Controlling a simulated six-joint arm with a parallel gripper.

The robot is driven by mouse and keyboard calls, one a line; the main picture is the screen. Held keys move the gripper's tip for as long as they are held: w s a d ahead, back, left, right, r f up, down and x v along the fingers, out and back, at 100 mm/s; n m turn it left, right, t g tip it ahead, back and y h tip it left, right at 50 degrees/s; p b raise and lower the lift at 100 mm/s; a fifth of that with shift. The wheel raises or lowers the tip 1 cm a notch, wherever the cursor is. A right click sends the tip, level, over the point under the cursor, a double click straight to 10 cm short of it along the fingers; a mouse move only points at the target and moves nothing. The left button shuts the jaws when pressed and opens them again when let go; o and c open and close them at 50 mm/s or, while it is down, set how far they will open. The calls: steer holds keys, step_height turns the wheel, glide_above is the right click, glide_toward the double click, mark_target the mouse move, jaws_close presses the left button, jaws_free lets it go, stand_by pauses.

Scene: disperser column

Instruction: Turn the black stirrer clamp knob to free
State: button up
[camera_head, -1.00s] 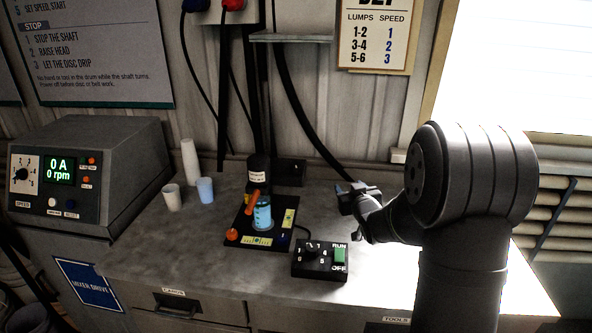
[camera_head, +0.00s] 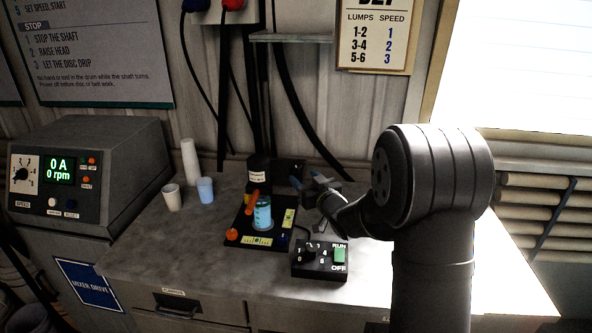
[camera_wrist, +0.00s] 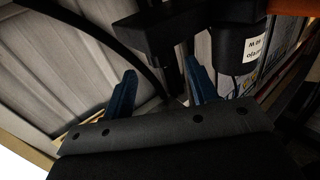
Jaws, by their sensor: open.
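The small stirrer (camera_head: 258,172) stands on a black base plate on the bench, with a black motor head, an orange lever (camera_head: 253,198) and a light-blue beaker (camera_head: 262,213) beneath. In the wrist view its labelled black head (camera_wrist: 240,50) is at upper right. A black block with a bar-like part (camera_wrist: 160,32) lies just ahead of my fingers; I cannot tell for sure whether it is the clamp knob. My gripper (camera_head: 303,181) is right of the stirrer head, open and empty. Its two blue fingers show apart in the wrist view (camera_wrist: 163,82).
A black control box (camera_head: 320,260) with a dial and green switch sits in front of my gripper. White and blue cups (camera_head: 205,190) stand left of the stirrer. The mixer drive unit (camera_head: 85,170) is at far left, reading 0 rpm. Black cables (camera_head: 300,110) hang behind.

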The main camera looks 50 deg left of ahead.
mark_target(299, 171)
steer(key=a, duration=0.4)
steer(key=w+a, duration=0.1)
steer(key=a, duration=0.1)
steer(key=shift+a, duration=0.15)
steer(key=shift+w, duration=0.1)
steer(key=c, duration=1)
